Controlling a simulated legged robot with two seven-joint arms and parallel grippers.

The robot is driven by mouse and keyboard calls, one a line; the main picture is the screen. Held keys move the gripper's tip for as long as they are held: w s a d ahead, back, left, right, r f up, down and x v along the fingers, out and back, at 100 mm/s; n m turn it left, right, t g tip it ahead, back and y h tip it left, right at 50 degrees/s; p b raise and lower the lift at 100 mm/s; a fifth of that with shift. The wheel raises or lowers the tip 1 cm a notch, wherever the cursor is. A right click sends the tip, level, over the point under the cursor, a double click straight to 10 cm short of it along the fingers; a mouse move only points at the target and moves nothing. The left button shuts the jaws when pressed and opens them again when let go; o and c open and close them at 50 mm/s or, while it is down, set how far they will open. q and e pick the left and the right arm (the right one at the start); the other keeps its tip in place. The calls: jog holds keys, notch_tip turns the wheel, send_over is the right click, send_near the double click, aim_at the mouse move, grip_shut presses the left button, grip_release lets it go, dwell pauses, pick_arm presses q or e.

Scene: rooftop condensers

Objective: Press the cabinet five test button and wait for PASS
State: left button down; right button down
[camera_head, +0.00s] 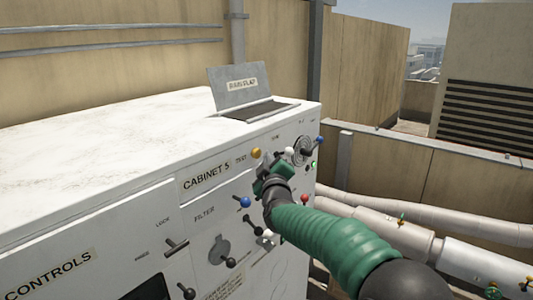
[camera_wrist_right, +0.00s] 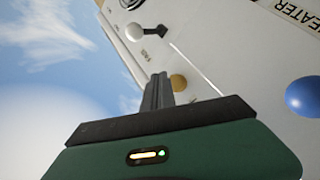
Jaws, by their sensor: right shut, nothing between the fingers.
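The white cabinet (camera_head: 120,135) carries a CABINET 5 label (camera_head: 206,176) on its front. A yellow round knob or button (camera_head: 256,153) sits right of that label, beside small lettering that I cannot read for sure. My right gripper (camera_head: 268,172) is shut and empty at the panel, just below and right of the yellow piece. In the right wrist view its closed fingers (camera_wrist_right: 158,88) stand beside a tan-yellow round piece (camera_wrist_right: 178,83), partly covering it; I cannot tell whether they touch. No readable PASS shows. My left gripper is out of view.
A blue knob (camera_head: 244,202), a white knob (camera_head: 288,153) and several black-tipped levers crowd the panel around my gripper. A hinged flap (camera_head: 240,86) stands open on the cabinet top. Pale pipes (camera_head: 440,220) run at the right.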

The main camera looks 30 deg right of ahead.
jog(key=shift+w+a+p, duration=0.4)
jog(key=shift+w+p, duration=0.1)
jog(key=shift+w, duration=0.1)
jog(key=shift+d, duration=0.15)
